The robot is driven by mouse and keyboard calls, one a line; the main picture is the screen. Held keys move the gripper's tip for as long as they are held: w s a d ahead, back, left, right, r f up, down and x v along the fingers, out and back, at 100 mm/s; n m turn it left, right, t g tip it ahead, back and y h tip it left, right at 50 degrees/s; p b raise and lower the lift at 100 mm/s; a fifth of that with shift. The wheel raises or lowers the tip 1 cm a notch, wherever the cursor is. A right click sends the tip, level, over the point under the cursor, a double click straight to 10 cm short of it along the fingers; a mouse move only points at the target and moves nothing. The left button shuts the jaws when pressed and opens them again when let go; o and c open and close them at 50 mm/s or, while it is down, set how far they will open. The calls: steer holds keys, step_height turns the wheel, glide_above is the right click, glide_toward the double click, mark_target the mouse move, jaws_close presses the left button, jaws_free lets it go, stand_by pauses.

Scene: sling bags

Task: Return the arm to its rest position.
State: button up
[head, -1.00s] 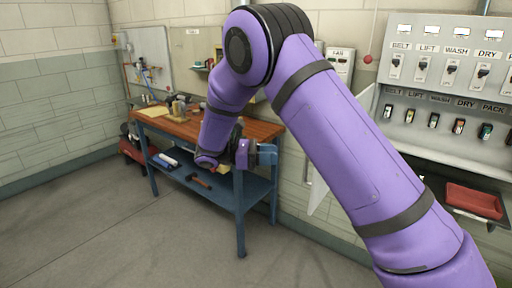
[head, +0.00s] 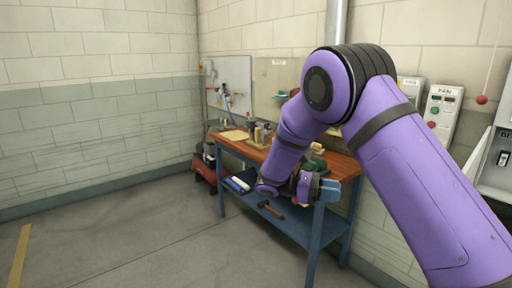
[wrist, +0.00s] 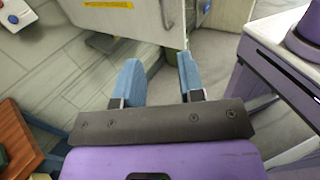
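My gripper (head: 330,190) is in front of the right end of the workbench in the head view, at the end of my purple arm, which is bent at a high elbow. In the wrist view its two blue fingers (wrist: 157,82) stand apart with nothing between them. The gap shows only floor and wall behind it. From the head view I cannot tell how far the gripper is from the bench edge.
A wooden-topped workbench (head: 232,138) with blue legs carries small items; a hammer (head: 271,210) lies on its lower shelf. A red machine (head: 208,168) stands at its left. Wall control boxes (head: 441,110) are at right. The floor (head: 120,230) at left is clear.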

steer(key=s+d+r+m+t+y, duration=0.2)
steer(key=s+d+r+m+y, duration=0.4)
steer(key=s+d+r+y, duration=0.55)
steer(key=s+a+r+m+t+y, duration=0.1)
steer(key=s+m+t, duration=0.3)
steer(key=s, duration=0.6)
steer(key=s+a+r+m+t+y, duration=0.1)
steer(key=s+r+m+t+y, duration=0.2)
steer(key=s, duration=0.7)
steer(key=shift+r+m+t+y, duration=0.35)
steer(key=shift+m+t+y, duration=0.35)
steer(key=shift+t+y, duration=0.25)
steer(key=shift+a, duration=0.1)
